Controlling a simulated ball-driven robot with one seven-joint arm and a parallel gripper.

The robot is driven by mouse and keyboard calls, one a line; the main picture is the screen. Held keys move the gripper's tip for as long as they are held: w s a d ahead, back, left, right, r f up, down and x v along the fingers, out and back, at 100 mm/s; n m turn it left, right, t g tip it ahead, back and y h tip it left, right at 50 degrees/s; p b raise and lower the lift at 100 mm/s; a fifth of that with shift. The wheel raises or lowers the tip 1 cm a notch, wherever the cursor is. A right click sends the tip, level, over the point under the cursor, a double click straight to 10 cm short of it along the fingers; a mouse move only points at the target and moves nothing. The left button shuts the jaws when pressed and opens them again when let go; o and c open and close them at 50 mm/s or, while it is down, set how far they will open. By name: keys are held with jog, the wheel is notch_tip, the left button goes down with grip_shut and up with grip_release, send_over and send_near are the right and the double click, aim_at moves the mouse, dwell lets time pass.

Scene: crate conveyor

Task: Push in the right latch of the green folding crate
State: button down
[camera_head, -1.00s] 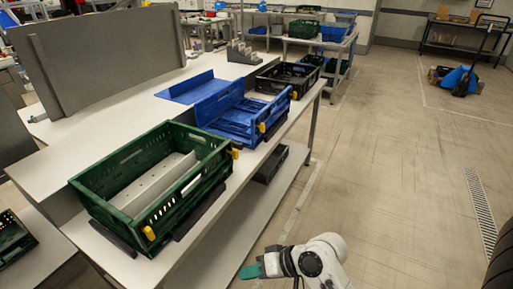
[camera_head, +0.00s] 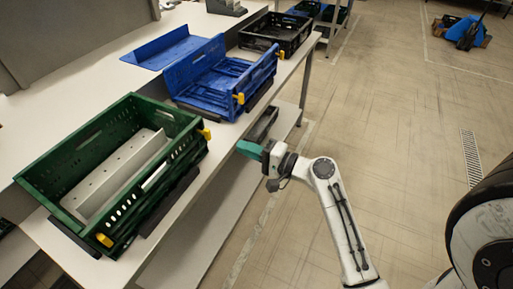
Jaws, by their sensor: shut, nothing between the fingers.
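The green folding crate (camera_head: 82,143) stands upright with its walls up on the white table at the left. A yellow latch (camera_head: 205,134) sits at the far right corner of its front side. Another yellow latch (camera_head: 104,240) sits at the near corner. A light grey divider-like piece lies inside the crate. My gripper (camera_head: 249,150), with teal fingers, is shut and empty. In the picture it is to the right of the crate's far latch, apart from it, beyond the table's front edge.
A blue crate (camera_head: 180,93), partly folded, with yellow latches stands behind the green crate. A black crate (camera_head: 262,43) is farther back. A lower shelf (camera_head: 203,232) runs under the table.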

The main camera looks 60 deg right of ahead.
aim_at(210, 135)
jog(key=w, duration=0.3)
jog(key=w+p, duration=0.1)
jog(key=w, duration=0.4)
jog(key=shift+w+a+p, duration=0.25)
jog(key=shift+w+p, duration=0.1)
jog(key=shift+w, duration=0.1)
